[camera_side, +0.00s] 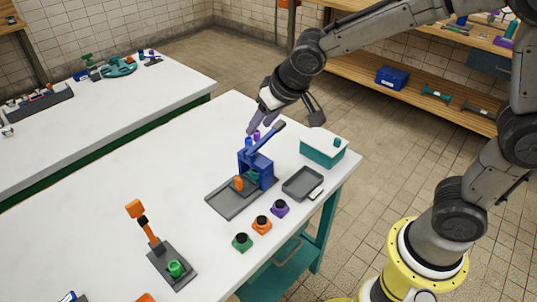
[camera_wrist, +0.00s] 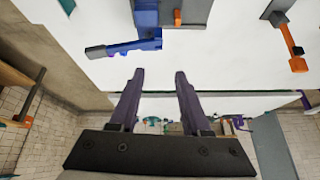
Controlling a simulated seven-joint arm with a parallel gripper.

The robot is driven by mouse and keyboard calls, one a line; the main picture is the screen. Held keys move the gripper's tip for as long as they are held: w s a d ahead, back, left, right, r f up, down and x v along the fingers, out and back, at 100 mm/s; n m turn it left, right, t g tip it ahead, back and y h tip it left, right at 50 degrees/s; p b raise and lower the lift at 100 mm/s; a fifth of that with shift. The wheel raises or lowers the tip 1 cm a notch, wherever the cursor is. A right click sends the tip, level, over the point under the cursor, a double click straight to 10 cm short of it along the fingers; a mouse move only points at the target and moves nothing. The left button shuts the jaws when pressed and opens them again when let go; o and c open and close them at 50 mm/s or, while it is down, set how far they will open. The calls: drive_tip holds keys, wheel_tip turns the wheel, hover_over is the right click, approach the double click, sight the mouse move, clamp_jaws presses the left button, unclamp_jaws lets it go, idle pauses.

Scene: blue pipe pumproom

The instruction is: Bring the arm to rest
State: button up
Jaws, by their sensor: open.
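My gripper (camera_side: 256,122) is at the end of my bent arm, above the white table near the blue lever press. In the wrist view my gripper (camera_wrist: 158,76) shows two dark purple fingers held well apart, with nothing between them. The blue press (camera_side: 258,166) stands on a grey base plate (camera_side: 226,201), with its lever raised toward the upper right. An orange piece (camera_side: 239,183) is at its front. In the side view the fingers are close to the lever; I cannot tell the exact gap. In the wrist view the blue lever (camera_wrist: 122,48) lies ahead of the fingers, apart from them.
A grey tray (camera_side: 302,184) and teal box (camera_side: 323,152) stand right of the press. Green, orange and purple buttons (camera_side: 262,224) line the front edge. An orange lever device (camera_side: 146,228) with a green cup is at front left. The table's left part is clear.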

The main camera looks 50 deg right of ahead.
drive_tip(key=s+d+r+m+t, duration=0.1)
drive_tip(key=s+d+r, duration=0.6)
drive_tip(key=s+r, duration=0.25)
drive_tip(key=s+f+n, duration=0.1)
drive_tip(key=s+f, duration=0.1)
drive_tip(key=s, duration=0.5)
drive_tip(key=s+f+n+g, duration=0.1)
drive_tip(key=s+f, duration=0.2)
drive_tip(key=s, duration=0.5)
drive_tip(key=shift+d, duration=0.45)
